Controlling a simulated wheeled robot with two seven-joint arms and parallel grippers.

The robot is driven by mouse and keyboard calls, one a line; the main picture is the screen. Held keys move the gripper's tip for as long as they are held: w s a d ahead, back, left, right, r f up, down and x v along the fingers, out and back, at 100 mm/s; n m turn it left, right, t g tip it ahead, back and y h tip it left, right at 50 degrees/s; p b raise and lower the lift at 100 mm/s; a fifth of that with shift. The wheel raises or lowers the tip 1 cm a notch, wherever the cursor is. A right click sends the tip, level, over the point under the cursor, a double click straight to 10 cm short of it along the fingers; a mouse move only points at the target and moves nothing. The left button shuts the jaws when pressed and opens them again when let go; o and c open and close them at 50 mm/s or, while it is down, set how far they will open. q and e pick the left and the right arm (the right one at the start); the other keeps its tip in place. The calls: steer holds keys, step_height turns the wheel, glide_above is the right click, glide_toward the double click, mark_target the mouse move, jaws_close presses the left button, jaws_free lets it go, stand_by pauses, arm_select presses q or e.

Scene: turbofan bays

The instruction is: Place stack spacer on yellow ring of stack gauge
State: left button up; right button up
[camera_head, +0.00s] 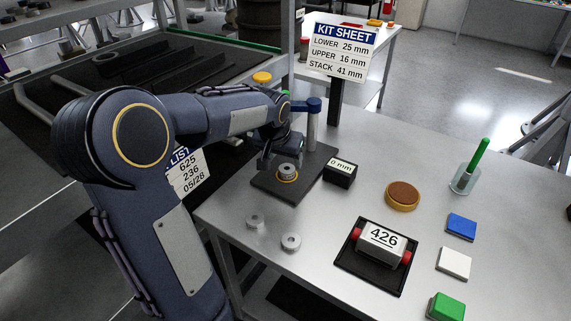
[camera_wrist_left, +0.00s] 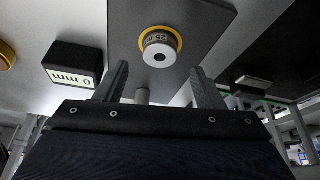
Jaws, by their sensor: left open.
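The stack gauge is a dark plate (camera_head: 262,188) with a grey post and a blue top arm (camera_head: 313,104). A grey ring-shaped spacer (camera_head: 287,169) sits on the gauge's yellow ring (camera_head: 287,179). In the left wrist view the same spacer (camera_wrist_left: 159,54), with small lettering on its side, stands inside the yellow ring (camera_wrist_left: 178,40). My left gripper (camera_head: 281,158) is beside and above it. Its fingers (camera_wrist_left: 160,70) are apart, with the spacer beyond their tips and not clamped. Two more grey spacers, one (camera_head: 255,221) and another (camera_head: 291,242), rest on the table.
A black box reading 0 mm (camera_head: 340,172) stands right of the gauge plate. A black tray (camera_head: 345,262) holds a block marked 426 (camera_head: 382,240). The kit sheet (camera_head: 342,51) stands behind.

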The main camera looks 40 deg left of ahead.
arm_select(q)
steer(key=a+v, duration=0.1)
steer(key=v, duration=0.6)
steer(key=s+d+f+m+h, duration=0.1)
steer(key=s+d+f+h, duration=0.1)
steer(key=s+d, duration=0.7)
steer(key=s+d+f+m+t+h, duration=0.1)
steer(key=s+d+f+h, duration=0.2)
steer(key=s+d, duration=0.7)
steer(key=shift+s+d+f, duration=0.35)
steer(key=shift+s+f, duration=0.15)
